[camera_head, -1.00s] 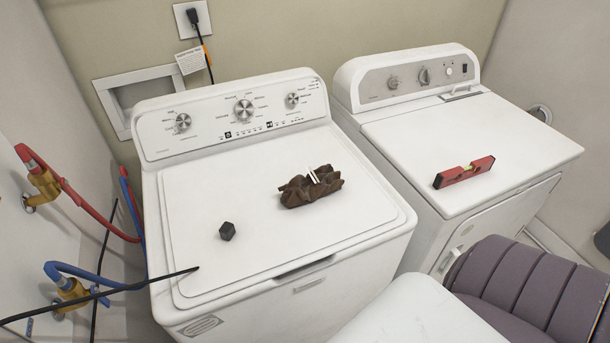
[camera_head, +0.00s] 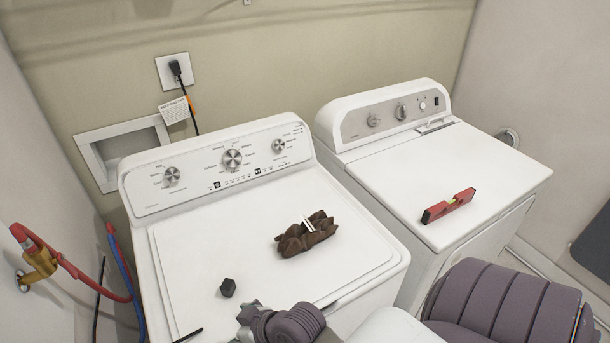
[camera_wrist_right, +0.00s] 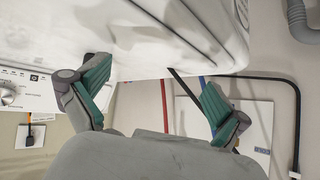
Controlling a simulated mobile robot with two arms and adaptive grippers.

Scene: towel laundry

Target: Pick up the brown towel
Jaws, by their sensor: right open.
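The brown towel (camera_head: 306,237) lies crumpled on the white lid of the left machine (camera_head: 190,255), with small white strips standing up from it. My right gripper shows in the right wrist view (camera_wrist_right: 157,73), its two teal-padded fingers spread apart with nothing between them. The towel is not visible in that view. In the head view, a grey and purple part of my arm (camera_head: 285,324) is at the bottom edge, in front of the towel and apart from it. My left gripper is not in view.
A small black block (camera_head: 228,288) lies left of the towel on the lid. A red level (camera_head: 448,206) lies on the right machine (camera_head: 395,180). Red and blue hoses (camera_head: 70,268) run at the left wall. The lid around the towel is mostly clear.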

